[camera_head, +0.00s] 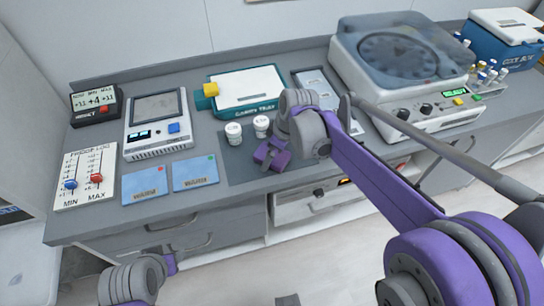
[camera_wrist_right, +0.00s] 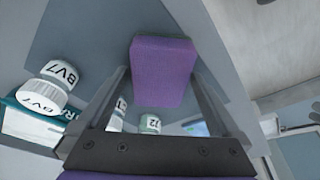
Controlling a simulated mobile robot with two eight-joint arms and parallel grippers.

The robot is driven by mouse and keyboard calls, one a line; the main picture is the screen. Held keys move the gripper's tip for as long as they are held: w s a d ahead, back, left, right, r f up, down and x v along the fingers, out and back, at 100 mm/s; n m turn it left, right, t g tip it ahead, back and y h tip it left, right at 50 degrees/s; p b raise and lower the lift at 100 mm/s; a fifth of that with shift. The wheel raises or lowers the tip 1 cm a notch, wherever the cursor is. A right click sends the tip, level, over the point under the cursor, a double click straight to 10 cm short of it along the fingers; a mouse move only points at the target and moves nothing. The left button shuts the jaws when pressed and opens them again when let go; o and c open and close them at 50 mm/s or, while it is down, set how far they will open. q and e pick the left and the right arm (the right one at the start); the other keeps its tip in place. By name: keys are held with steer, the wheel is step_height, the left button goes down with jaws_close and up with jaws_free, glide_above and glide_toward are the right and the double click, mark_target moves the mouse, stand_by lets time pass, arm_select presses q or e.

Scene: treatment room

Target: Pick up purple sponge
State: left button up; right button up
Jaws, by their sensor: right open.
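The purple sponge (camera_wrist_right: 164,62) is a plain block in the right wrist view, at the upper middle. It lies between the tips of my right gripper's fingers (camera_wrist_right: 158,80), with a narrow gap visible beside them lower down. The right gripper is open and not closed on it. In the head view my right gripper (camera_head: 271,155) is over the dark mat (camera_head: 236,165), pointing down. The sponge cannot be told apart from the gripper's own purple parts there. My left gripper (camera_head: 158,263) is at the lower left, off the counter front; its fingers are not clear.
Two white-capped jars (camera_head: 247,128) stand close behind my right gripper. A green-edged tray (camera_head: 248,90) is behind them, and blue cards (camera_head: 195,172) lie to the left. A centrifuge (camera_head: 405,75) stands at right. The counter's front edge (camera_head: 150,222) is close.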

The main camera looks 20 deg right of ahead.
steer(key=shift+f, duration=0.1)
steer(key=c, duration=1.3)
step_height(320, 180, up, 11)
steer(key=shift+f+p, duration=0.2)
steer(key=shift+p, duration=0.3)
steer(key=o, duration=0.9)
steer(key=c, duration=0.6)
steer(key=shift+s+f, duration=0.1)
steer(key=shift+c, duration=0.2)
